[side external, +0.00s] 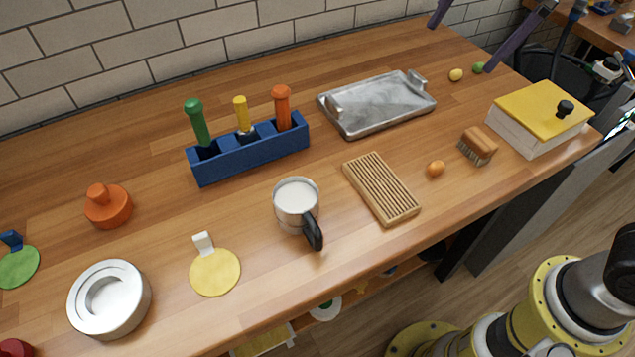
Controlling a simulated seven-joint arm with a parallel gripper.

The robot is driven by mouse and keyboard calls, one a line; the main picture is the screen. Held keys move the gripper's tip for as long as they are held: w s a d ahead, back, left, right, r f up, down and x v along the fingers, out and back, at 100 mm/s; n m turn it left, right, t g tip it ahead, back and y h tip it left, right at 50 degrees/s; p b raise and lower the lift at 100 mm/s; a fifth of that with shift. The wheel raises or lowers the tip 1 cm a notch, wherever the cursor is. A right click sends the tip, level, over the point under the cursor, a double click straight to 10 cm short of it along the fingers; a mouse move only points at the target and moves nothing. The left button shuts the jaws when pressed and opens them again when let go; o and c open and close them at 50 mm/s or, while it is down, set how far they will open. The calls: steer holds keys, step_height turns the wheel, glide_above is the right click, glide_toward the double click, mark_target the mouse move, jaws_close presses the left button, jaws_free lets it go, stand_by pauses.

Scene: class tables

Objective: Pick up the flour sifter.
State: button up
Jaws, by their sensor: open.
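The flour sifter appears to be the metal cup (297,207) with a pale, flour-like top and a black handle. It stands upright near the middle front of the wooden table, its handle pointing towards the front edge. My gripper (460,49) shows only as two dark, separated fingers at the top right. It is open and empty, above the table's far right part and well away from the sifter. The rest of the gripper is out of frame.
A blue holder (250,153) with upright-handled tools stands behind the sifter. A ribbed wooden board (381,188) lies to its right, a metal tray (375,103) behind that. A yellow disc (215,272) lies front left. A yellow-lidded box (540,118) stands at right.

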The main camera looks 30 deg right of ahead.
steer(key=w+a+f+g, duration=0.15)
steer(key=w+a, duration=0.25)
steer(key=a, duration=0.5)
steer(key=n+g+h, duration=0.1)
steer(key=n+g, duration=0.1)
glide_toward(295, 195)
steer(key=shift+t, duration=0.25)
step_height(295, 195, down, 7)
steer(key=shift+s+f, duration=0.1)
steer(key=shift+f, duration=0.05)
steer(key=shift+a+f, duration=0.15)
steer(key=shift+f, duration=2.75)
steer(key=shift+c, duration=0.3)
steer(key=shift+r, duration=0.1)
steer(key=c, duration=1.4)
